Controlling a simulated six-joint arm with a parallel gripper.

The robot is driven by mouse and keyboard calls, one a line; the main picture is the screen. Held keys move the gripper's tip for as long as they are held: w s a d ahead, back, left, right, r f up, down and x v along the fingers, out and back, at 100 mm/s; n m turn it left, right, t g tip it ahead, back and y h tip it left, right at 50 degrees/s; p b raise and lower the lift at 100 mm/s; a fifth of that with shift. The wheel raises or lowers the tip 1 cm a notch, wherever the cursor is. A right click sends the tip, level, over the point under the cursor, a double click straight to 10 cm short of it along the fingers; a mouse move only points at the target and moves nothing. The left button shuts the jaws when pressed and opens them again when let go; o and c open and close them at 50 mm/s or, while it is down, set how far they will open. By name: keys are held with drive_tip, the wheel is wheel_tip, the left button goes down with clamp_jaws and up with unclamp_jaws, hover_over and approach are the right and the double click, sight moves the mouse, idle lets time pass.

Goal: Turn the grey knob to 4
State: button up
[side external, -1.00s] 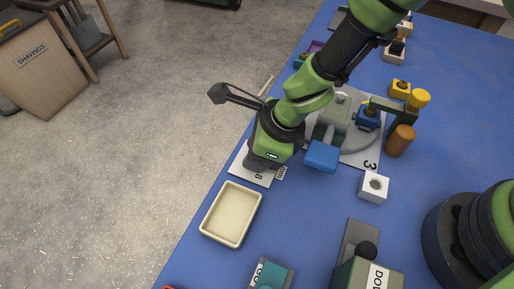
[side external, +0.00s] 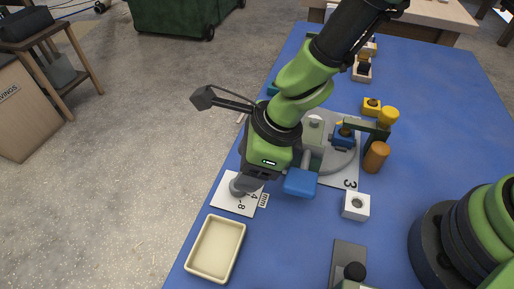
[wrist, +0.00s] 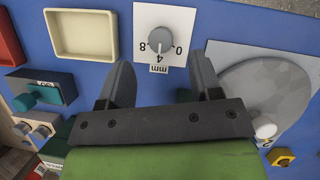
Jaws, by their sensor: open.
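The grey knob (wrist: 158,40) sits on a white plate (wrist: 144,15) marked 0, 4, 8 and mm, at the top of the wrist view.
A cream tray (side external: 190,262) lies just in front of the plate. A blue block (side external: 300,182) and a grey disc fixture (side external: 345,162) stand close on the right. A white block with a hole (side external: 355,206) is farther right. Blue table is bare between them.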

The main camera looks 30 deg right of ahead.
drive_tip(key=shift+v, duration=1.95)
